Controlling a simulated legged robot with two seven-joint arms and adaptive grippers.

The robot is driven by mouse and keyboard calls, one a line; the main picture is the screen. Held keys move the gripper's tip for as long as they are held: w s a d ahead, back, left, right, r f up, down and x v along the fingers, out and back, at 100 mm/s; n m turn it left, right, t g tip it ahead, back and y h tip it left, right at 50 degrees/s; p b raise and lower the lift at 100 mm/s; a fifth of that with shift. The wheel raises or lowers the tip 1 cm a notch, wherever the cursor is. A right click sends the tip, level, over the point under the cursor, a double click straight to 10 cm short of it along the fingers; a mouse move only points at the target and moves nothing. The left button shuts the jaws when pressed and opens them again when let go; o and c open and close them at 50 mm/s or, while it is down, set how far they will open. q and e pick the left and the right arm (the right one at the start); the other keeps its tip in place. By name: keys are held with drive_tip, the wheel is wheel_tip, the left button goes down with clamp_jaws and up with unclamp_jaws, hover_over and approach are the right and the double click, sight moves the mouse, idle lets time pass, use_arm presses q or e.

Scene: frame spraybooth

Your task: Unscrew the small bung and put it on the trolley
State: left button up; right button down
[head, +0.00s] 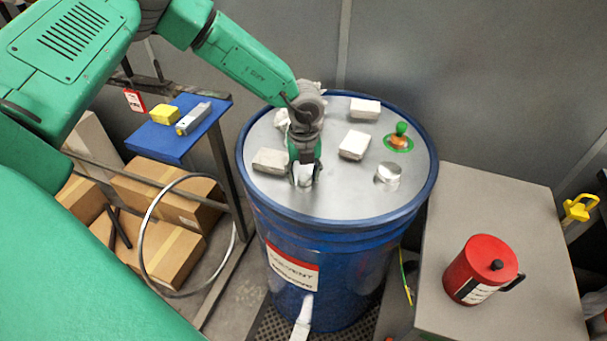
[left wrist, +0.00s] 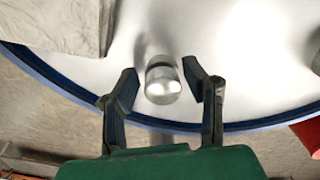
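The small bung (left wrist: 162,82) is a short silvery cylinder standing on the drum's metal lid. In the left wrist view it sits between the fingers of my left gripper (left wrist: 163,84), with a gap on each side. In the head view my left gripper (head: 303,178) points down at the near left of the lid and partly hides the bung. The blue drum (head: 335,250) has a bare metal lid (head: 335,192). A blue-topped stand (head: 172,140), which may be the trolley, is at the left; its wheels are not visible. My right gripper is not in view.
Several pale blocks, including one (head: 354,145), a silver cylinder (head: 388,177) and a green-orange fitting (head: 399,140) stand on the lid. A yellow block (head: 164,114) and grey device (head: 194,118) occupy the stand. A red can (head: 480,270) stands on the grey bench (head: 490,215).

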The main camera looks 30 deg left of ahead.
sight(308, 177)
use_arm(q)
drive_tip(key=m, duration=0.6)
drive_tip(key=shift+w+d+m, duration=0.1)
drive_tip(key=shift+d+m, duration=0.15)
drive_tip(key=shift+m, duration=0.15)
drive_tip(key=m, duration=0.6)
drive_tip(key=shift+d, duration=0.2)
drive_tip(key=m, duration=0.5)
drive_tip(key=shift+d+m, duration=0.2)
drive_tip(key=shift+m, duration=0.2)
drive_tip(key=m, duration=0.5)
drive_tip(key=shift+s+d+m, duration=0.1)
drive_tip(key=shift+s+m, duration=0.2)
drive_tip(key=c, duration=0.8)
drive_tip(key=shift+n, duration=0.6)
drive_tip(key=shift+w, duration=0.1)
drive_tip(key=shift+r, duration=0.15)
drive_tip(key=shift+r, duration=2)
